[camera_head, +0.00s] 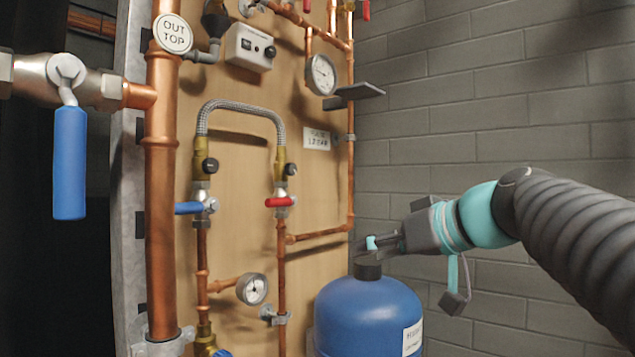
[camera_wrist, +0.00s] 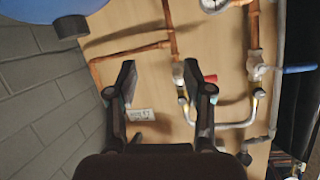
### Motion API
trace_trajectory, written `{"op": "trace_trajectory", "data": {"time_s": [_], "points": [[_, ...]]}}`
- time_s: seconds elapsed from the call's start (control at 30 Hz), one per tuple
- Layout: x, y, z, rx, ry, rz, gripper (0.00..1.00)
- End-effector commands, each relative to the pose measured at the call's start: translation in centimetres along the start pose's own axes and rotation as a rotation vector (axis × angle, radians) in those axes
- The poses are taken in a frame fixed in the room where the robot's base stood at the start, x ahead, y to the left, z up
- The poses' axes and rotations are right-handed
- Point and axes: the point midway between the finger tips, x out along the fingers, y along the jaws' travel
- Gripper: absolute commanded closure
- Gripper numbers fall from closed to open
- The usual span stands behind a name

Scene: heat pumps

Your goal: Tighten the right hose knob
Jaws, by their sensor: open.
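The right hose knob (camera_head: 291,169) is a small black knob on the brass fitting at the right end of the braided hose (camera_head: 240,106). A red lever (camera_head: 279,202) is just below it. My gripper (camera_head: 372,243) is to the right of and lower than the knob, apart from it, beside the top of a blue tank. In the wrist view my gripper (camera_wrist: 160,68) has its two dark fingers spread with nothing between them but the wooden board. There the red lever (camera_wrist: 210,78) shows just right of the right finger; the right knob is not clearly made out.
The left hose knob (camera_head: 210,166) has a blue lever (camera_head: 188,208) below it. The blue tank (camera_head: 368,312) stands below my gripper. A horizontal copper pipe (camera_head: 320,235) lies between gripper and hose. A grey brick wall (camera_head: 480,110) bounds the right.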

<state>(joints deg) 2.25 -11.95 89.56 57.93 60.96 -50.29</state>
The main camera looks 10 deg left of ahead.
Motion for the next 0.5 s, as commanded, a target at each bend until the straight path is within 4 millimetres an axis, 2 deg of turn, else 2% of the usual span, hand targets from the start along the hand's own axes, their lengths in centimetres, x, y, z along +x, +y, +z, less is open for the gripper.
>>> {"op": "trace_trajectory", "data": {"time_s": [0.03, 0.1, 0.2, 0.3, 0.5], "points": [[0.4, 0.1, -2.8, -0.045, 0.06, -0.041, 0.49], [0.5, -0.3, -6.4, -0.112, 0.142, -0.092, 0.49], [0.2, -0.8, -10.1, -0.191, 0.24, -0.146, 0.49], [-0.1, -1.1, -12.4, -0.242, 0.304, -0.177, 0.49], [0.3, -1.6, -13.9, -0.275, 0.344, -0.197, 0.49]]}}
